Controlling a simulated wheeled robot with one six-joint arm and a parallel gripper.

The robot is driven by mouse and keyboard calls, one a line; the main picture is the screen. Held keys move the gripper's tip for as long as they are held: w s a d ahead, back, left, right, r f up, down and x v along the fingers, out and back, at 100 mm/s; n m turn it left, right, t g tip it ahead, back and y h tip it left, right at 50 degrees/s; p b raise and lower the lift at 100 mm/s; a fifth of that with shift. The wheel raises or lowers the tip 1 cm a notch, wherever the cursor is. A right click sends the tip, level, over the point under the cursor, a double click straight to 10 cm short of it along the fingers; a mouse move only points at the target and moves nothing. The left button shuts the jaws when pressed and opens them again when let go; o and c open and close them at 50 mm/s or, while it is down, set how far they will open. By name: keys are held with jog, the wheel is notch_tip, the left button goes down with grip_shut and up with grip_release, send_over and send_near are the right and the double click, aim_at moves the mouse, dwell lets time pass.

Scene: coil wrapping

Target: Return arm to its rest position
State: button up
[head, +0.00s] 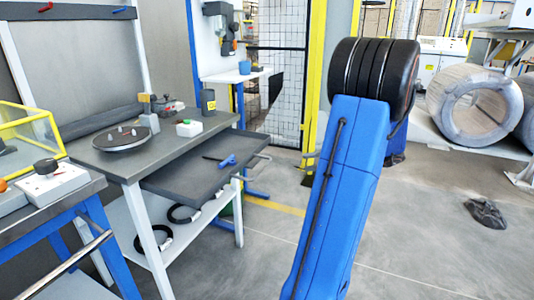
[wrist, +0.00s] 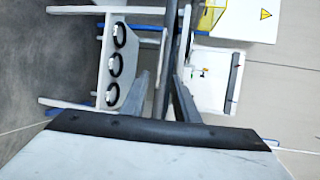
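My arm shows in the head view as a blue link (head: 345,190) raised at the middle right, with a black ribbed joint (head: 372,72) at its top. My gripper is not visible in the head view. In the wrist view, my gripper (wrist: 160,75) has two narrow grey fingers standing apart, with the scene showing between them. A long dark bar passes behind the gap and looks like part of the workbench. I see nothing clearly held.
A grey workbench (head: 190,142) with a black turntable (head: 122,138) and an open drawer (head: 185,185) stands left. Black rings lie on its lower shelf; they also show in the wrist view (wrist: 115,65). Large wrapped coils (head: 448,105) stand right. The floor between is mostly clear.

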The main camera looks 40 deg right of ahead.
jog(key=shift+a, duration=0.1)
jog(key=w+a+f+n+g+h, duration=0.1)
jog(key=w+a+n+g, duration=0.2)
jog(key=a, duration=0.7)
jog(key=w+a+f+g+h, duration=0.15)
jog(key=a+g, duration=0.35)
jog(key=a, duration=0.5)
jog(key=s+a+f+n+h, duration=0.1)
jog(key=s+a+n+h, duration=0.1)
jog(key=a, duration=0.4)
jog(key=s+a+f+n+h, duration=0.1)
jog(key=s+a+n+h, duration=0.2)
jog(key=a, duration=0.3)
jog(key=s+a+f+n+t+h, duration=0.1)
jog(key=s+a+n+h, duration=0.1)
jog(key=a, duration=0.5)
jog(key=shift+s+f+h, duration=0.2)
jog(key=shift+s+h, duration=0.55)
jog(key=shift+s, duration=0.15)
